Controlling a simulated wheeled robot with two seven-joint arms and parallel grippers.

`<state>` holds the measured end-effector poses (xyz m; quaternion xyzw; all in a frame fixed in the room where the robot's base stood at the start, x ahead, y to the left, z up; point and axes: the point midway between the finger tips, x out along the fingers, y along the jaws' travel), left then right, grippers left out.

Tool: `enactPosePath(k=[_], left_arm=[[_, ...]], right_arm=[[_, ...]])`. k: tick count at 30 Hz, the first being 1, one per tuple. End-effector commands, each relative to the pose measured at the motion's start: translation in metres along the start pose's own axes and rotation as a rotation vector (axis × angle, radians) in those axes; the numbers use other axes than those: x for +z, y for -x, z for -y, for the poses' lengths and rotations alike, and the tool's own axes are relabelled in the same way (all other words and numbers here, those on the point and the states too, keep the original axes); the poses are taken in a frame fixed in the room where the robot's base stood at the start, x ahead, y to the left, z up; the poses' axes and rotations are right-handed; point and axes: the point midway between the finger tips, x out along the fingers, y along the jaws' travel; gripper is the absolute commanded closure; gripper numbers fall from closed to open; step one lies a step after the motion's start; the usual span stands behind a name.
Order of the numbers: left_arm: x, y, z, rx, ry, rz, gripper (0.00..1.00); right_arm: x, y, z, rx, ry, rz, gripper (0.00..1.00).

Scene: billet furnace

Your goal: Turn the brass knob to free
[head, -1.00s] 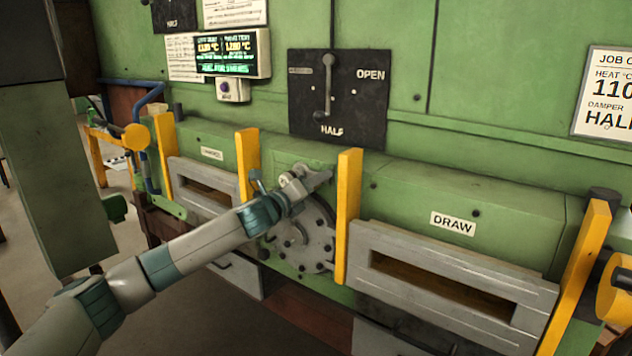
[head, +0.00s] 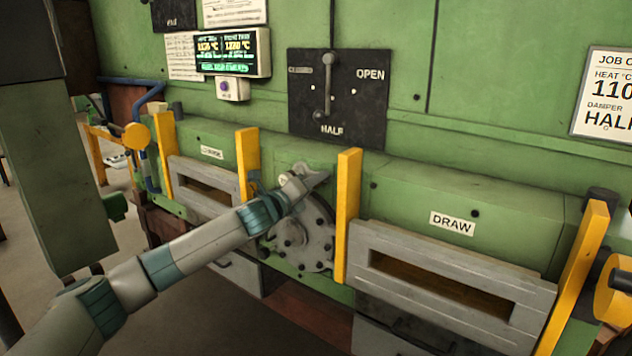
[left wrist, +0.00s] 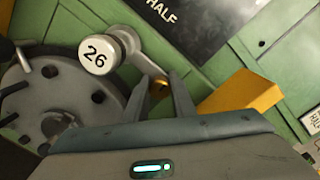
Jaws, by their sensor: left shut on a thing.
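The brass knob (left wrist: 158,88) shows in the left wrist view as a small gold-brown piece between my two grey fingers. My left gripper (left wrist: 165,85) is shut on it. Part of the knob is hidden by the fingers and the wrist body. In the head view, my left gripper (head: 320,180) reaches the green furnace front above a round grey bolted plate (head: 318,245), and there it hides the knob. I cannot read the knob's setting. My right gripper is not in view.
A yellow post (head: 347,215) stands just right of my left gripper. A white cap marked 26 (left wrist: 98,55) is near it in the wrist view. Above is a black damper plate (head: 358,100) with a lever. The DRAW door frame (head: 450,255) is to the right.

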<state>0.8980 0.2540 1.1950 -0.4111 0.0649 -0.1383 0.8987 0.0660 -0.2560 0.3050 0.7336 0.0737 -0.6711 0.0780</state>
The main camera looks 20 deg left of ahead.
Motion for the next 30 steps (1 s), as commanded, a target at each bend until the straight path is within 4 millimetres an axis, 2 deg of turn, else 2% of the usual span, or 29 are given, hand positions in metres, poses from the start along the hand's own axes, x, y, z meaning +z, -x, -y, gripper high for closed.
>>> enactPosePath(k=[8,30], left_arm=[[0.001,0.0,0.001,0.008,0.179,-0.006,0.99],[0.001,0.0,0.0,0.03,0.873,-0.025,0.99]], right_arm=[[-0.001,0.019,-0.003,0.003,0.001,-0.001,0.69],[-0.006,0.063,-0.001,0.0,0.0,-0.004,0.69]])
